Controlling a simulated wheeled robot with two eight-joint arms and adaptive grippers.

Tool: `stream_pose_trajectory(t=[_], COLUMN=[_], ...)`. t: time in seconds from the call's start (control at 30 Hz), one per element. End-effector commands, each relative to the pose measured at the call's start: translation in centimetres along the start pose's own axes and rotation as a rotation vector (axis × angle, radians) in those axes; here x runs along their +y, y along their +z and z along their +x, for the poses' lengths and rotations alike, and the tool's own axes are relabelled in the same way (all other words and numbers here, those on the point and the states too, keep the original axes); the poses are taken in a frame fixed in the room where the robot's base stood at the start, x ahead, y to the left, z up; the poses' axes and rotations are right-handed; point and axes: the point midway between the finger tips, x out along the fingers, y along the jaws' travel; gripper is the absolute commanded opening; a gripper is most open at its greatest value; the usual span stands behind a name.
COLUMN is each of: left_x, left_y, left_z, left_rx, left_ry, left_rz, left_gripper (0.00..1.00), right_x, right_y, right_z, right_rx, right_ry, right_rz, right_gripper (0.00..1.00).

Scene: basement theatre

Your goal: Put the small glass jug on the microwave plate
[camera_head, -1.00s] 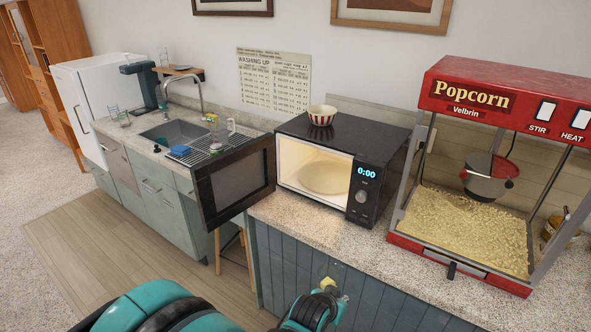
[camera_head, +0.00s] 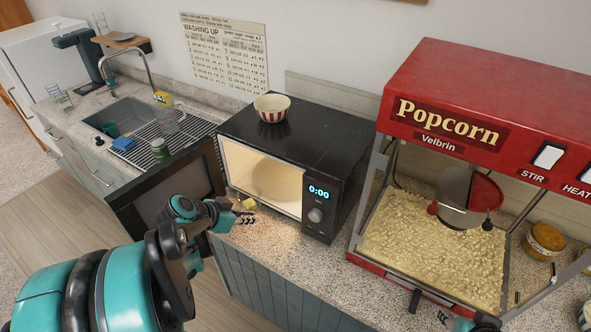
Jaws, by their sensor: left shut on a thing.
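My left gripper (camera_head: 246,209) is at the front of the open microwave (camera_head: 330,150), just outside its opening. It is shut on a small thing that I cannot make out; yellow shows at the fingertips. The round microwave plate (camera_head: 275,182) lies inside the lit cavity, partly hidden by the front edge and the control panel. The microwave door (camera_head: 150,200) is swung open to the left, partly behind my left arm.
A red-striped bowl (camera_head: 272,107) stands on the microwave. The popcorn machine (camera_head: 440,150) is close on the right. A green can (camera_head: 159,149) and a blue sponge (camera_head: 123,143) are by the sink (camera_head: 120,112). Bare counter (camera_head: 275,235) lies before the microwave.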

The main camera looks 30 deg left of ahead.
Motion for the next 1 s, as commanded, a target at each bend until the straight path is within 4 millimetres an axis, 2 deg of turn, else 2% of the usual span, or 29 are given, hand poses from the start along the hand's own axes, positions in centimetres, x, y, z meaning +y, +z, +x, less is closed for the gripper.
stream_pose_trajectory(t=[0.5,0.77,1.0], left_x=[-2.6,-3.7,-3.7], left_y=[-9.4,-13.3,-11.1], left_z=[9.6,13.4,15.4], left_rx=[0.000,0.000,0.000], left_ry=[0.004,0.003,0.001], left_rz=[0.005,0.003,0.001], left_gripper=[0.00,0.00,0.00], right_x=[0.0,0.0,0.0], right_y=[0.9,1.2,1.8], right_z=[1.3,1.7,2.5], right_rx=[0.000,0.000,0.000], right_ry=[0.000,0.000,0.000], right_rz=[0.000,0.000,0.000], right_gripper=[0.40,0.40,0.40])
